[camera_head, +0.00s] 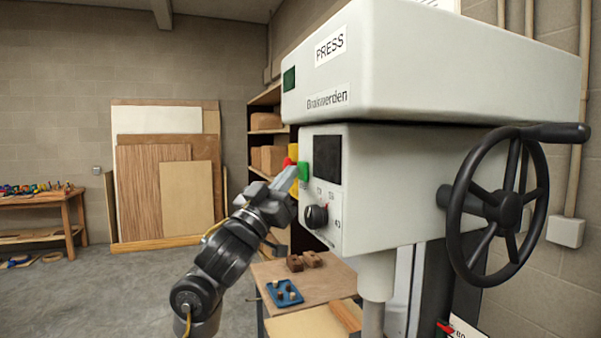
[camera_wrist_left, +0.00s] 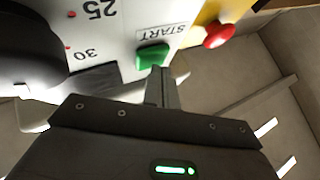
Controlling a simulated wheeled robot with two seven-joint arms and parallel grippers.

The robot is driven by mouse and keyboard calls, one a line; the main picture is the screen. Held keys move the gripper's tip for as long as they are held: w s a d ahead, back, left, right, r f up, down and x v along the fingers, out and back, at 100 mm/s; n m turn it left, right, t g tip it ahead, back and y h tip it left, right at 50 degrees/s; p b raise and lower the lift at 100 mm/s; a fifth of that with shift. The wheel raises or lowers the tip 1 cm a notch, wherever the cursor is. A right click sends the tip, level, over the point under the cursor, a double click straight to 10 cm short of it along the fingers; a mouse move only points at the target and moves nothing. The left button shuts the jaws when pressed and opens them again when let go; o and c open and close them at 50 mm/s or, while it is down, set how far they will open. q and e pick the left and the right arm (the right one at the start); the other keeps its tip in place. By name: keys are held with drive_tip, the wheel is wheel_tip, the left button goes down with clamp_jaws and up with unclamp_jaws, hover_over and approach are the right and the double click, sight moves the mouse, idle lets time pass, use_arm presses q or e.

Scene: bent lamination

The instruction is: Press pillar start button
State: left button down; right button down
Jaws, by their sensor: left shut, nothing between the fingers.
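The green start button (camera_head: 303,171) sits on the side of the pale press head, left of a dark square panel. In the left wrist view the green button (camera_wrist_left: 152,57) lies beside the START label (camera_wrist_left: 162,32). My left gripper (camera_head: 291,172) is shut and empty, with its fingertips right at the button. In the left wrist view the shut fingertips (camera_wrist_left: 159,71) are at the button's lower edge; I cannot tell whether they touch it. My right gripper is not in view.
A red button (camera_wrist_left: 218,36) on a yellow plate is close by. A black dial (camera_head: 316,216) sits below the start button. A large black handwheel (camera_head: 500,205) is at the right. A wooden table (camera_head: 325,275) with a blue tray (camera_head: 285,293) stands below.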

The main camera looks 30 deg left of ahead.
use_arm(q)
drive_tip(key=shift+w+d, duration=0.2)
drive_tip(key=shift+w, duration=0.05)
idle(0.6)
drive_tip(key=shift+s+a, duration=0.15)
drive_tip(key=shift+s+a+p, duration=0.35)
drive_tip(key=shift+s+p, duration=0.2)
drive_tip(key=shift+s, duration=0.05)
drive_tip(key=shift+s+a+p, duration=0.65)
drive_tip(key=shift+s+a, duration=0.1)
drive_tip(key=shift+s, duration=0.3)
drive_tip(key=shift+s+a+p, duration=0.65)
drive_tip(key=shift+s+a, duration=0.05)
drive_tip(key=shift+s, duration=0.3)
drive_tip(key=shift+f, duration=0.1)
